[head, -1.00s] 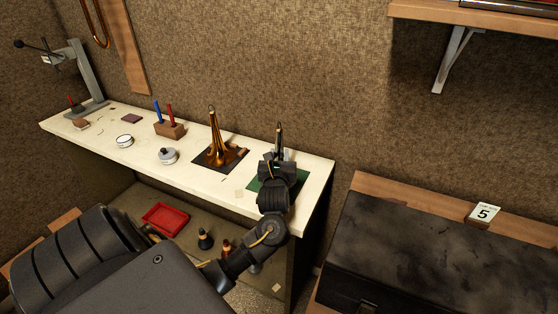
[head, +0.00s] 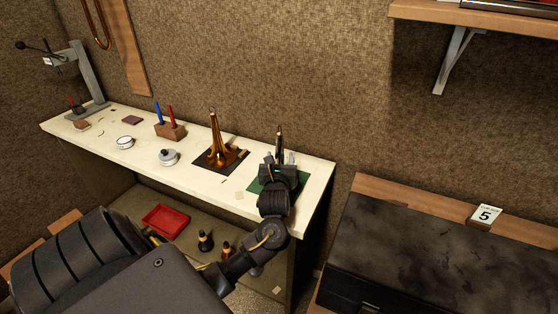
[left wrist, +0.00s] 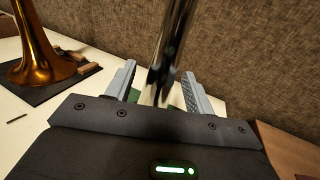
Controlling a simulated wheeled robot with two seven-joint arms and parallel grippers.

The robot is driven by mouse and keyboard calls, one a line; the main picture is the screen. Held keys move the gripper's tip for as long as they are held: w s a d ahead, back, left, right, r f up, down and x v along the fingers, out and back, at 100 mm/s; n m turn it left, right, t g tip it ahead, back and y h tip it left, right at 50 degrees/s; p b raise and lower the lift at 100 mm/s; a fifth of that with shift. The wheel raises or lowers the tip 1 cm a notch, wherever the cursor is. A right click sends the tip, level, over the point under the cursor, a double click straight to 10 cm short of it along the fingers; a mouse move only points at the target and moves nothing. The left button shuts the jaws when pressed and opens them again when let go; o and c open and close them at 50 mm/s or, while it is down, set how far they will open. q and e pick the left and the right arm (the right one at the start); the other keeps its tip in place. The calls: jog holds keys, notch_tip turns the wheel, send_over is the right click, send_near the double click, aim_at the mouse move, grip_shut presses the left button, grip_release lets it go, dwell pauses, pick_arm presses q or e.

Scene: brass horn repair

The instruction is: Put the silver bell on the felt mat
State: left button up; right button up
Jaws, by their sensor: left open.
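The silver bell (head: 279,142) stands upright at the right end of the workbench, over the green felt mat (head: 256,185). Its base is hidden behind my left gripper (head: 277,158), so I cannot see its contact with the mat. The gripper is open, with one finger on each side of the bell. In the left wrist view the bell's shiny stem (left wrist: 170,55) rises between the spread fingers of the left gripper (left wrist: 159,75); gaps show on both sides. A strip of green mat shows beside the left finger. My right gripper is not in view.
A brass bell (head: 214,148) stands on a dark mat (head: 203,161) just left. Further left are a block with blue and red tools (head: 170,132), round tins (head: 168,157) and a stand (head: 88,80). A red tray (head: 166,220) lies on the lower shelf.

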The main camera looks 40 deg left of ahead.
pick_arm(q)
jog(key=b+v, duration=0.2)
jog(key=v, duration=1)
jog(key=shift+b, duration=0.35)
